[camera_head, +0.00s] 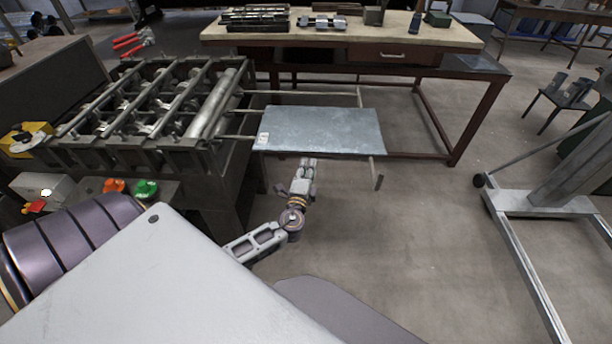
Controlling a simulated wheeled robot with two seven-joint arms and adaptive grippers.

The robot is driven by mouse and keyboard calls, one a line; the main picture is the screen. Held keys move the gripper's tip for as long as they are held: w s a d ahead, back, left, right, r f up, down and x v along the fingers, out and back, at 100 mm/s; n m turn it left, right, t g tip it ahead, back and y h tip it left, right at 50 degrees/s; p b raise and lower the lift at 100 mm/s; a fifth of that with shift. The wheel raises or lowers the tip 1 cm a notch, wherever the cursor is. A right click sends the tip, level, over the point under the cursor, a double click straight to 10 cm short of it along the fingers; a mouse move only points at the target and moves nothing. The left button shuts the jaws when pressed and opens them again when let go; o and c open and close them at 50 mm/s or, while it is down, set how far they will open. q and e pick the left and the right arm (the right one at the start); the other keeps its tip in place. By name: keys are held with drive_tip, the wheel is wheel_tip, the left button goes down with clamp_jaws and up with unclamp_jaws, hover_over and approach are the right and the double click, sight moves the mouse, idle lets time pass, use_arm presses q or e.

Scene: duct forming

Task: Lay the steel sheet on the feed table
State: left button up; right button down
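The steel sheet (322,131) is a flat blue-grey rectangle with a small white label at its left end. It lies level over the feed table (377,176), a frame of thin rails reaching right from the roller machine (160,108). The sheet hides most of the rails; whether it touches them or is slightly above cannot be told. My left gripper (309,162) is at the sheet's near edge, around its middle. Its fingertips meet or pass under that edge, so their grip is unclear. My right gripper is not in view.
A workbench (430,35) with tools and a drawer stands behind the sheet. Red and green buttons (146,188) are on the machine's near side. A wheeled metal frame (515,240) stands at the right. The floor between is clear.

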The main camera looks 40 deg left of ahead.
use_arm(q)
drive_tip(key=shift+v, duration=1.35)
drive_tip(key=s+a+f+n+g+h, duration=0.15)
drive_tip(key=s+f+g, duration=0.45)
drive_tip(key=f, duration=1.3)
drive_tip(key=s+f+n+g+h, duration=0.25)
drive_tip(key=s+f, duration=0.45)
drive_tip(key=f, duration=1.2)
drive_tip(key=s+d+f+n+g+h, duration=0.1)
drive_tip(key=s+d+f+n+g, duration=0.1)
drive_tip(key=s+f, duration=0.4)
drive_tip(key=s+d+f+n+g+h, duration=0.1)
drive_tip(key=s+f, duration=0.6)
drive_tip(key=s, duration=0.7)
drive_tip(key=s+d+f+n+g, duration=0.3)
drive_tip(key=s+f, duration=0.4)
drive_tip(key=s, duration=0.4)
drive_tip(key=shift+d+n+g+h, duration=0.4)
drive_tip(key=shift+d+g, duration=0.05)
drive_tip(key=shift+d, duration=0.45)
drive_tip(key=shift+w, duration=0.15)
